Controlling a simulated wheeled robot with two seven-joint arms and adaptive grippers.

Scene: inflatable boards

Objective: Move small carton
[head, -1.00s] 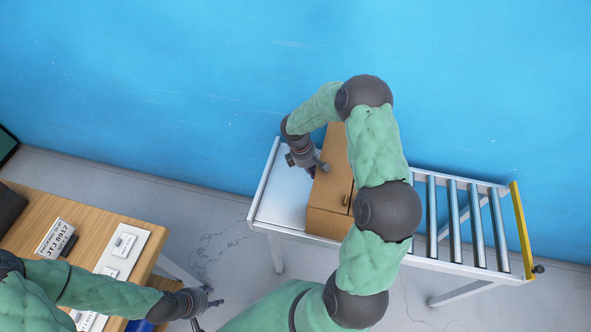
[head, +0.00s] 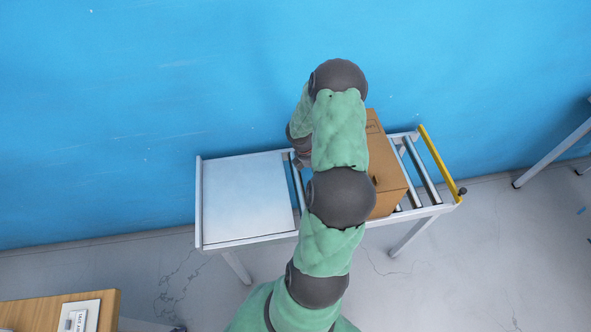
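The brown cardboard carton (head: 387,170) stands on the roller part of the conveyor table (head: 248,198). My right arm crosses in front of it and hides its left part. My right gripper (head: 303,158) is at the carton's left side, mostly hidden behind my arm. Its fingers do not show, and I cannot tell whether it touches the carton. Only a small dark bit at the bottom edge may be part of my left gripper (head: 178,329).
The table's smooth white left part is empty. A yellow end stop (head: 438,160) closes the right end, with some bare rollers (head: 423,174) before it. A blue wall stands behind. A wooden desk (head: 35,311) is at the lower left, another metal frame (head: 553,155) at the right.

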